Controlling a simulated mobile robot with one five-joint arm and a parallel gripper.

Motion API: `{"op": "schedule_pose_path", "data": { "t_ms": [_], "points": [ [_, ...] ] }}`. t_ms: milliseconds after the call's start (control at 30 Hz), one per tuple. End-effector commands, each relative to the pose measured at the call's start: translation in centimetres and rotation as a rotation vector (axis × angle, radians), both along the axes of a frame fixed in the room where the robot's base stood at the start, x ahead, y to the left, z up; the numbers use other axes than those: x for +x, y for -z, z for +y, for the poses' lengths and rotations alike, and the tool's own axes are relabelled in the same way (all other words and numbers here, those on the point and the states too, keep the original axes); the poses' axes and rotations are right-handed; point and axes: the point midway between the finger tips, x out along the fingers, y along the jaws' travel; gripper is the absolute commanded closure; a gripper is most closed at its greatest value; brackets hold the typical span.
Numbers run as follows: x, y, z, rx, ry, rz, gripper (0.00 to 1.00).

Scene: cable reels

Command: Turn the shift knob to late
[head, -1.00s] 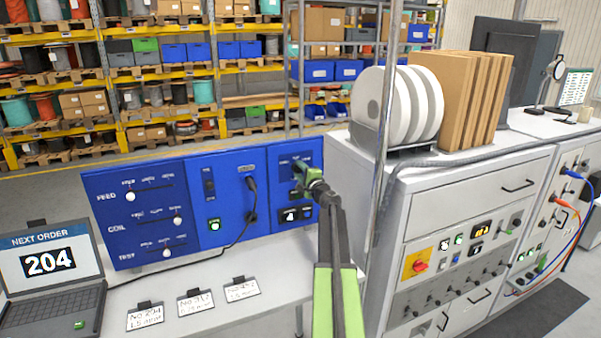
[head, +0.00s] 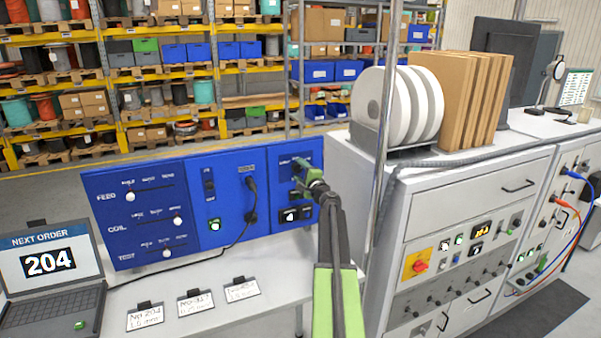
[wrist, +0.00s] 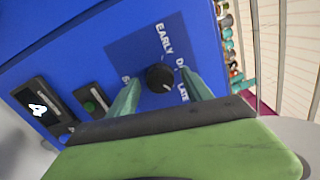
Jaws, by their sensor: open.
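The shift knob (wrist: 160,78) is a round black knob on a dark blue square of the blue panel, seen in the wrist view. The words EARLY, DAY and LATE stand around its top and right side. A pale mark shows on its lower right edge, on the side of LATE; its exact setting is hard to read. My gripper (wrist: 160,84) is open, its two green fingers on either side of the knob, with no clear contact visible. In the head view my gripper (head: 303,174) is at the right end of the blue panel and hides the knob.
A metal post (head: 383,130) and a grey cabinet (head: 440,190) stand right of my arm. A laptop (head: 50,275) showing 204 sits on the bench at left.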

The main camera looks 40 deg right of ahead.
Motion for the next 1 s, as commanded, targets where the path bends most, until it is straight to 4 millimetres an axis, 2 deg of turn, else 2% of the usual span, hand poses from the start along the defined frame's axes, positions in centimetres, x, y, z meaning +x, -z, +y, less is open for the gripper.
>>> {"op": "schedule_pose_path", "data": {
  "t_ms": [167,267,700,833,1000],
  "points": [
    [-0.4,0.0,0.2,0.000,0.000,0.000,0.42],
    [-1.7,0.1,0.8,0.000,0.000,0.000,0.42],
    [-13.0,0.6,5.0,0.000,0.002,-0.001,0.42],
    [-15.1,0.7,5.8,0.000,0.002,0.000,0.42],
    [-16.3,0.8,6.2,0.000,0.000,0.000,0.42]
  ]
}}
